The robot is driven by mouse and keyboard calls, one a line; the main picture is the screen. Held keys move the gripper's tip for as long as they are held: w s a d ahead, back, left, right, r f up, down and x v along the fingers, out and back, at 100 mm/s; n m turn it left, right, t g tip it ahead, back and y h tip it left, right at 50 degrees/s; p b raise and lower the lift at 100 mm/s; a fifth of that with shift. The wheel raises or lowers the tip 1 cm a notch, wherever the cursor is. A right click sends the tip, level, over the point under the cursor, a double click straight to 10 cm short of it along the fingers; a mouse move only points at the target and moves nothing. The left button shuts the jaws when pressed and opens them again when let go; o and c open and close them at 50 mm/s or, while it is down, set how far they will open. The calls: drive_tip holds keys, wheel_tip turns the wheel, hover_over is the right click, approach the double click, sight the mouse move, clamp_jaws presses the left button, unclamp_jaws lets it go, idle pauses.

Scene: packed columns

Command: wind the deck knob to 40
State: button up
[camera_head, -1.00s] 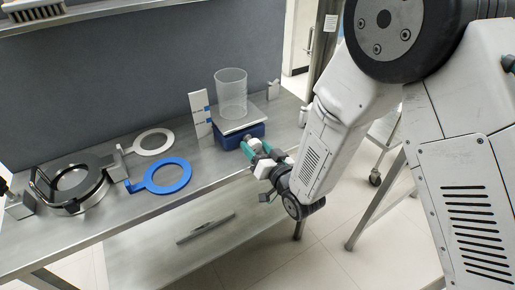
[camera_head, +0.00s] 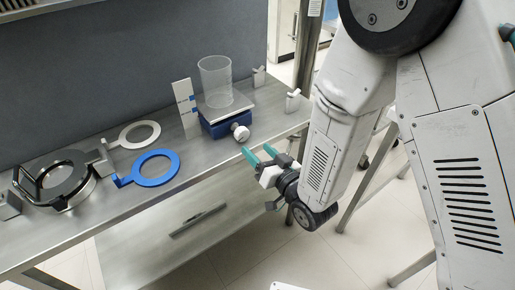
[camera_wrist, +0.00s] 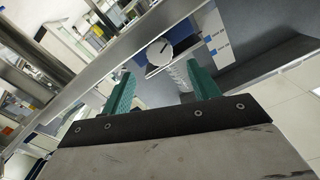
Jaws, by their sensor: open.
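The deck knob (camera_head: 241,133) is a pale round knob on the front of a blue lab jack (camera_head: 222,124). The jack's metal deck (camera_head: 240,103) bears a clear beaker (camera_head: 215,80). A white scale card (camera_head: 185,106) with blue marks stands left of the jack. My gripper (camera_head: 257,155) is open and empty, just in front of and below the knob, apart from it. In the wrist view the knob (camera_wrist: 159,52) shows its face with a dark pointer line, ahead between the teal fingers (camera_wrist: 162,88). Its numbers are too small to read.
A blue ring (camera_head: 157,168), a white ring (camera_head: 138,134) and a round dark-rimmed device (camera_head: 58,180) lie left on the steel bench (camera_head: 120,205). Small white hooks (camera_head: 292,100) stand at the right end. A drawer handle (camera_head: 198,219) is below the front edge.

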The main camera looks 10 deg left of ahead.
sight(244, 137)
drive_tip(key=n, duration=0.3)
drive_tip(key=w+a+n, duration=0.1)
drive_tip(key=n, duration=0.1)
drive_tip(key=shift+a+f+n, duration=0.1)
drive_tip(key=shift+f+n, duration=0.1)
drive_tip(key=shift+n, duration=0.1)
drive_tip(key=x, duration=0.7)
drive_tip(key=shift+w+a, duration=0.1)
drive_tip(key=shift+w, duration=0.1)
drive_tip(key=c, duration=1)
drive_tip(key=shift+o, duration=0.2)
drive_tip(key=m, duration=0.4)
drive_tip(key=shift+m, duration=0.3)
